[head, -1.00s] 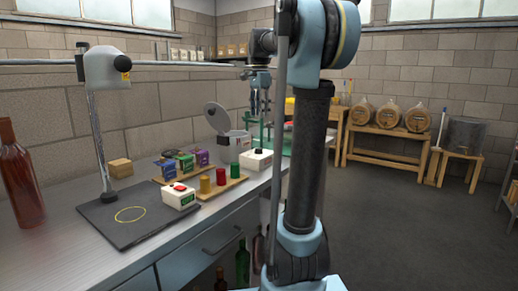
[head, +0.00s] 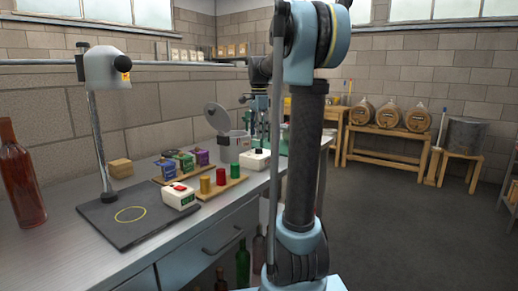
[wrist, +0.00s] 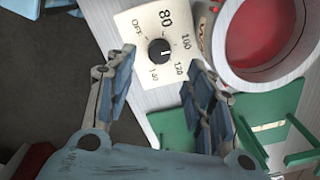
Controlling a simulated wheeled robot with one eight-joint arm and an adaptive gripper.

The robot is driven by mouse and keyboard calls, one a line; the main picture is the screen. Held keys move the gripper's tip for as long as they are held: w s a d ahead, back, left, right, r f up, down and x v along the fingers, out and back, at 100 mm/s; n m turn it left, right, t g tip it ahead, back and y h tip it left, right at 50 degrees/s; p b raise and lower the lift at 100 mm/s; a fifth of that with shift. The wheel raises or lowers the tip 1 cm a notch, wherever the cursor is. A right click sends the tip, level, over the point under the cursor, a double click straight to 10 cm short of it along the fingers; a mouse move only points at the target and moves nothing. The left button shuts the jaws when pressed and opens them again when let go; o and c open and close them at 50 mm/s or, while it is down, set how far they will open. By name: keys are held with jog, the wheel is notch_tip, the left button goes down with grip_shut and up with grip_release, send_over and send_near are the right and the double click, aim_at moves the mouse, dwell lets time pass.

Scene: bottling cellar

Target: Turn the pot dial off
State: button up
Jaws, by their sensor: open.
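The pot dial is a round black knob (wrist: 159,51) on a cream control box (wrist: 150,30) marked OFF, 80, 100, 120 and 140. Its small white mark appears to point to the right, between 100 and 120, far from OFF. In the head view the box (head: 255,160) sits at the bench's front edge, beside the grey pot (head: 238,146) with its raised lid. My gripper (wrist: 155,84) is open and empty, its two fingers on either side of the knob in the picture, apart from it. In the head view my gripper (head: 259,118) hangs above the box.
The pot (wrist: 225,62) with red contents and a green stand (wrist: 265,115) lie close to my right finger. A red-button box (head: 180,197), colored cylinders (head: 221,178) and a dark stand base (head: 120,222) occupy the bench nearer the camera.

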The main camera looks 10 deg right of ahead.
aim_at(259, 151)
jog(key=shift+f, duration=3.45)
jog(key=c, duration=1.1)
